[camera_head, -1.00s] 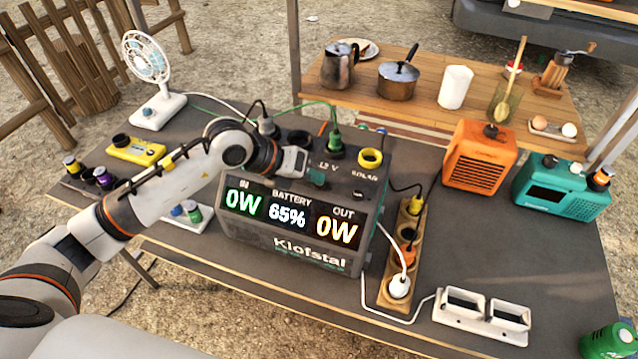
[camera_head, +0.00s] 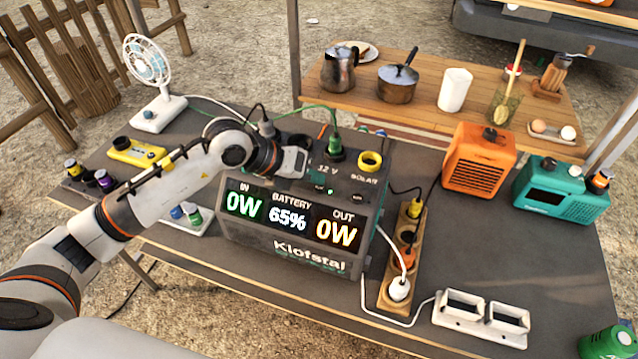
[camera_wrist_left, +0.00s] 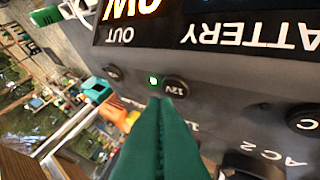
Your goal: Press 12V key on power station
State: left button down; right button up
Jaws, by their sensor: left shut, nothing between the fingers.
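The grey power station (camera_head: 300,255) stands on the dark table, its display reading IN 0W, BATTERY 65%, OUT 0W. In the left wrist view the round dark 12V key (camera_wrist_left: 174,88) is on its panel, with a small lit green light (camera_wrist_left: 153,80) beside it. My left gripper (camera_head: 313,176) is over the top panel near the 12V label. Its green fingers (camera_wrist_left: 160,104) are shut and empty, tips right at the 12V key's edge; whether they touch it I cannot tell. My right gripper is not in view.
A green plug (camera_head: 335,142) and a yellow ring socket (camera_head: 370,161) rise from the station's top. A wooden power strip (camera_head: 393,290) lies right of it, with an orange heater (camera_head: 479,158) and teal radio (camera_head: 560,190) beyond. A white fan (camera_head: 150,75) stands back left.

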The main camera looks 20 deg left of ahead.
pick_arm(q)
jog(key=shift+r, duration=0.15)
notch_tip(320, 180, up, 6)
jog(key=p, duration=0.3)
jog(key=shift+p, duration=0.35)
